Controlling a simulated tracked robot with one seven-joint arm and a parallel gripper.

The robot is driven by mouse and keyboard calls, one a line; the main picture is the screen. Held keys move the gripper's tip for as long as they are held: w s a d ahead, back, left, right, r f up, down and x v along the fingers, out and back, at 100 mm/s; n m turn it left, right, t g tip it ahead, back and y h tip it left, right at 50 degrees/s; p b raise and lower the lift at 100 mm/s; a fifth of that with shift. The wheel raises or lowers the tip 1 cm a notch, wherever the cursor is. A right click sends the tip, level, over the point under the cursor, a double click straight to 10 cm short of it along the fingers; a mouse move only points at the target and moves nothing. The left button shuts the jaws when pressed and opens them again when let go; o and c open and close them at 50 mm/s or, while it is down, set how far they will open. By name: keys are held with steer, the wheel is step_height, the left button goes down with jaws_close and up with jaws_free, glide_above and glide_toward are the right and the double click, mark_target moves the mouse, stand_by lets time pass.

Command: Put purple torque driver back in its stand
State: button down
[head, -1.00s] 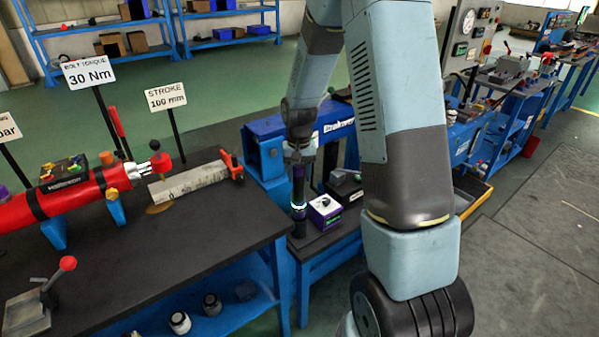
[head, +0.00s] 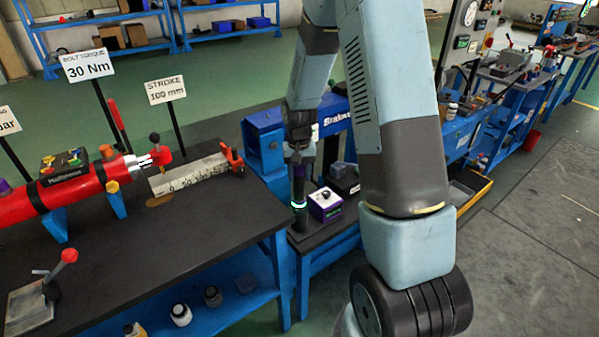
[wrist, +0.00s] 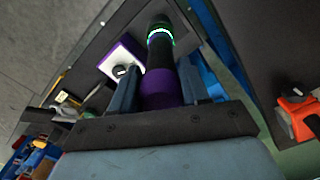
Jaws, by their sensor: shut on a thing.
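The purple torque driver (head: 299,187) hangs upright from my gripper (head: 298,150), over the small blue side table. Its purple collar (wrist: 162,88) sits between my gripper's fingers (wrist: 166,90) in the wrist view, and the gripper is shut on it. A bright white-green ring circles the driver's dark lower body, and its dark end points away from the gripper. Dark material shows under the ring, but I cannot tell driver tip from stand there. Whether the tip touches or is inside a stand cannot be seen.
A purple box with a white top and a knob (head: 325,204) stands close to the right of the driver. A dark device (head: 344,180) is behind it. The large black bench (head: 180,245) lies to the left, with a ruled block (head: 190,176) and a red cylinder (head: 70,193).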

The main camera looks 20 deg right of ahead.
steer(key=shift+f, duration=0.35)
steer(key=shift+c, duration=2.4)
jaws_free()
steer(key=shift+f, duration=0.1)
steer(key=shift+r, duration=2.55)
step_height(320, 180, up, 13)
steer(key=s+r+n+t, duration=0.1)
steer(key=s+r+t, duration=0.2)
steer(key=s+r, duration=0.95)
steer(key=s+r+n+t, duration=0.1)
steer(key=s+r+t, duration=0.1)
steer(key=s, duration=1.3)
steer(key=shift+s+d+t, duration=0.15)
steer(key=shift+t, duration=0.25)
